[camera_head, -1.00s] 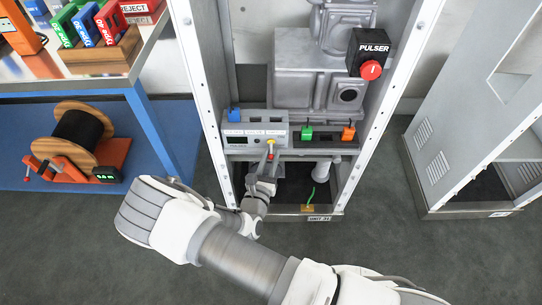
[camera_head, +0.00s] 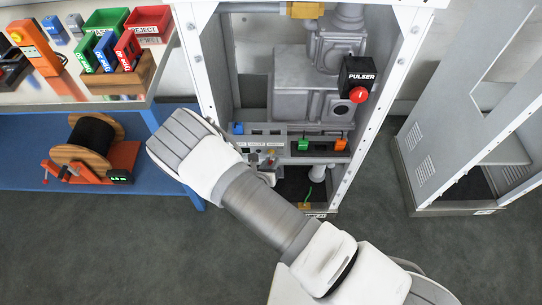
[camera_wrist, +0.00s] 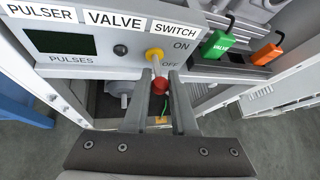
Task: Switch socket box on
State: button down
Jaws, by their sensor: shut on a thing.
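The grey socket box (camera_wrist: 95,62) sits on a shelf in the open cabinet; it also shows in the head view (camera_head: 262,142). Its top labels read PULSER, VALVE and SWITCH. In the wrist view a toggle switch (camera_wrist: 155,56) with a yellow base and a red tip (camera_wrist: 160,87) is on its front, beside the words ON (upper) and OFF (lower). The lever points down, on the OFF side. My gripper (camera_wrist: 160,77) has its two fingers either side of the red tip and is shut on it. In the head view my arm partly hides the box front and gripper.
A green VALVE plug (camera_wrist: 216,45) and an orange plug (camera_wrist: 266,54) stand right of the box. The black PULSER box (camera_head: 357,77) with a red button hangs on the cabinet's right post. A blue workbench (camera_head: 90,150) stands left, another cabinet (camera_head: 458,150) right.

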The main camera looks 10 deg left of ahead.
jog(key=shift+w+a+r+n+g+h+p, duration=0.1)
jog(key=shift+r+g+p, duration=0.15)
jog(key=shift+g+p, duration=0.3)
jog(key=shift+w+d+r+n+g+h+p, duration=0.1)
jog(key=shift+r+g+p, duration=0.2)
jog(key=shift+g, duration=0.4)
jog(key=shift+a+r+n+g+h+p, duration=0.1)
jog(key=shift+r+g+p, duration=0.05)
jog(key=shift+g+p, duration=0.45)
jog(key=c, duration=0.7)
grip_release()
jog(key=p+v, duration=0.2)
jog(key=v, duration=1.5)
jog(key=shift+s+r, duration=0.1)
jog(key=shift+r, duration=0.15)
